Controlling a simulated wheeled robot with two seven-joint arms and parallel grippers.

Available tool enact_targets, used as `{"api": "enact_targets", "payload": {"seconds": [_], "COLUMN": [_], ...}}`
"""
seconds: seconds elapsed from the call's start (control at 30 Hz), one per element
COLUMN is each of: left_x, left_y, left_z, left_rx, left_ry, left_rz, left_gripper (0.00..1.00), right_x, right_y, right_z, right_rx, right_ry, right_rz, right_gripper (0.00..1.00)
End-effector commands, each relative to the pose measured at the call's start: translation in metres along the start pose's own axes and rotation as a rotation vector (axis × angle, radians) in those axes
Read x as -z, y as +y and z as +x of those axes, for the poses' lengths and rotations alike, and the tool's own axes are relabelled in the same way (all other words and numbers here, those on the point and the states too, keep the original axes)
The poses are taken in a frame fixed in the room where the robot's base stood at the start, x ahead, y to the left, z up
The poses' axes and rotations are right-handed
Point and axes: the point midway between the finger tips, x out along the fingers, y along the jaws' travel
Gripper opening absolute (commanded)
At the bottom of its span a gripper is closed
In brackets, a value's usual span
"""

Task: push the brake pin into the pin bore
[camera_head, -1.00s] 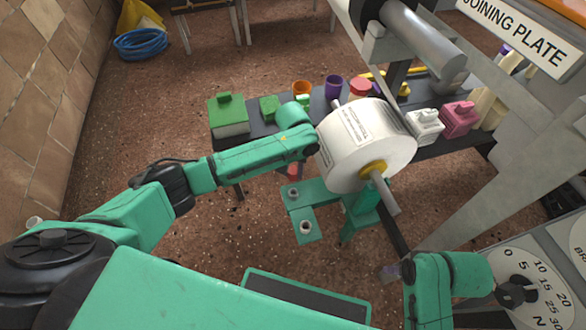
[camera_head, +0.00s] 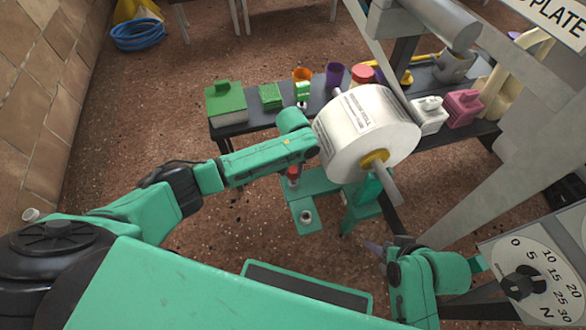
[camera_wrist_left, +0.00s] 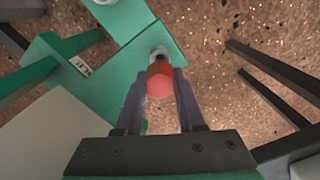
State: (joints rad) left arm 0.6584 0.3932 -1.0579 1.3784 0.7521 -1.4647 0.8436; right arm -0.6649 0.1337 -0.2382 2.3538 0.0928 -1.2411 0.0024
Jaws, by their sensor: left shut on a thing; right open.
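The brake pin, with a red head (camera_head: 293,171), is held between the fingers of my left gripper (camera_wrist_left: 160,85). In the left wrist view the red head (camera_wrist_left: 160,78) sits between the two purple-grey fingers. The green bracket (camera_head: 303,201) lies below it. A grey ring (camera_wrist_left: 159,53) on the bracket shows just beyond the red head; the pin's lower end is hidden, so I cannot tell whether it is in the bore. A second grey ring (camera_head: 306,216) on the bracket is uncovered. My right gripper (camera_head: 374,247) is open and empty, right of the bracket.
A large white paper roll (camera_head: 362,128) on a shaft stands right of my left gripper. A dark bench (camera_head: 245,125) behind carries green, white and pink blocks and cups. A dial (camera_head: 535,280) is at lower right. Open floor lies left of the bracket.

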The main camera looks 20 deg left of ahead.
Motion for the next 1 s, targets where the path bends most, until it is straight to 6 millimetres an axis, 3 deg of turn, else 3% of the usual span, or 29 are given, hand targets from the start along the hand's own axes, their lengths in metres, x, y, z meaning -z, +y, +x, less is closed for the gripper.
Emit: {"api": "enact_targets", "payload": {"seconds": [1.0], "left_x": [0.0001], "left_y": [-0.0003], "left_z": [-0.0003], "left_rx": [0.001], "left_ry": [0.0], "left_rz": [-0.001], "left_gripper": [0.0], "right_x": [0.0036], "right_y": [-0.001], "right_z": [-0.008], "right_rx": [0.0], "right_ry": [-0.001], "right_rz": [0.0], "right_gripper": [0.5]}}
